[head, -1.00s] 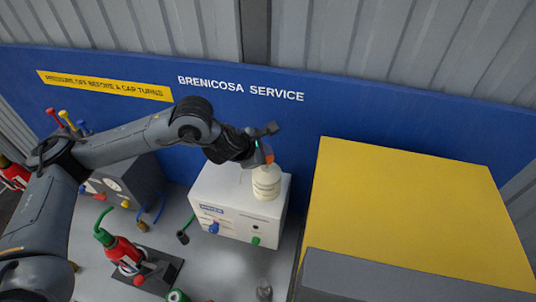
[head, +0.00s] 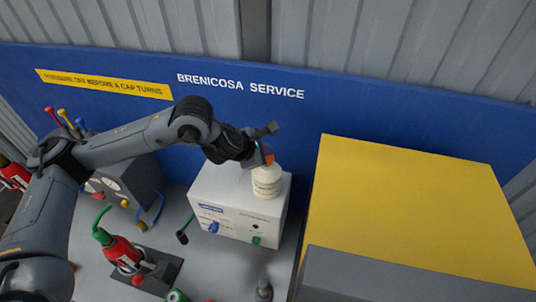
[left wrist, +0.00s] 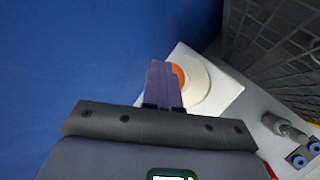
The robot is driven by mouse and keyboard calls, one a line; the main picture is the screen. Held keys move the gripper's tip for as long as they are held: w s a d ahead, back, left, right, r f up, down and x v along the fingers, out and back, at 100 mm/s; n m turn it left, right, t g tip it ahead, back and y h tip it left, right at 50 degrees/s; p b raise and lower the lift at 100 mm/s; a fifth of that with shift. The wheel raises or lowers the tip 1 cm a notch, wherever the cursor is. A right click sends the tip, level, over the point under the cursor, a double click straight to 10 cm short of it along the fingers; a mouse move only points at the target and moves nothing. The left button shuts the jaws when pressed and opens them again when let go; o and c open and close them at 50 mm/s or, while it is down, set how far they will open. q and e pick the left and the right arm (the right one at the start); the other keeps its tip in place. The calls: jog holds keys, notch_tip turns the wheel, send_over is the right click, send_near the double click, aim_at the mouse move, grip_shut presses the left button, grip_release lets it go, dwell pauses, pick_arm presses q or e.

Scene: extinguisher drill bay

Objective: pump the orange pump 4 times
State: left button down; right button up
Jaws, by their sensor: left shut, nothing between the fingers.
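The orange pump (head: 269,158) sits on top of a cream-white bottle (head: 267,183), which stands on the white cabinet. My left gripper (head: 262,155) is over the pump, its fingers shut with nothing between them. In the left wrist view, the shut fingers (left wrist: 163,84) overlap the orange pump (left wrist: 178,75), with the round cream bottle (left wrist: 196,82) behind. The fingers hide part of the pump, and I cannot tell whether they touch it. My right gripper is not in view.
The white cabinet (head: 220,196) has blue and green fittings on its front. A large yellow-topped box (head: 410,210) stands close on its right. A red extinguisher (head: 122,254) is at the front left, and a dark unit (head: 130,177) is behind it. A blue wall panel (head: 300,119) stands behind.

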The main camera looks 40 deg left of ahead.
pick_arm(q)
jog(key=shift+f, duration=0.3)
dwell(0.4)
jog(key=shift+r, duration=0.55)
jog(key=shift+r+p, duration=0.15)
jog(key=shift+p, duration=0.15)
jog(key=shift+r+p, duration=2.15)
jog(key=shift+r, duration=0.85)
